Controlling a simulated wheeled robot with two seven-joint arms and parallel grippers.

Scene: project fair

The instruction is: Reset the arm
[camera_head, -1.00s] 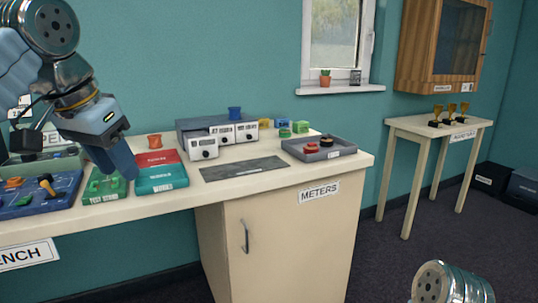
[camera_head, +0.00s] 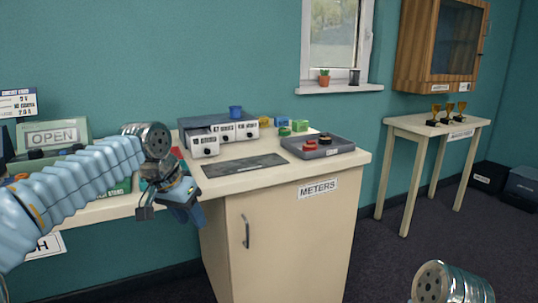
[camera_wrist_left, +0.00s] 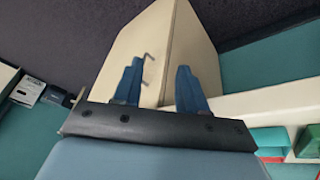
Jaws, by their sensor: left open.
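My left gripper (camera_head: 190,212) hangs in front of the bench's front edge, left of the cabinet door, in the head view. In the left wrist view its two blue fingers (camera_wrist_left: 158,88) are apart with nothing between them. Beyond them is the cream cabinet (camera_wrist_left: 165,40) with its handle. My left arm (camera_head: 75,190) reaches in from the left and hides part of the bench top. At the lower right of the head view a metal joint of mine shows, but my right gripper is not in view.
The cabinet labelled METERS (camera_head: 285,240) stands below. A side table (camera_head: 430,128) with trophies is at the right. Open floor lies between.

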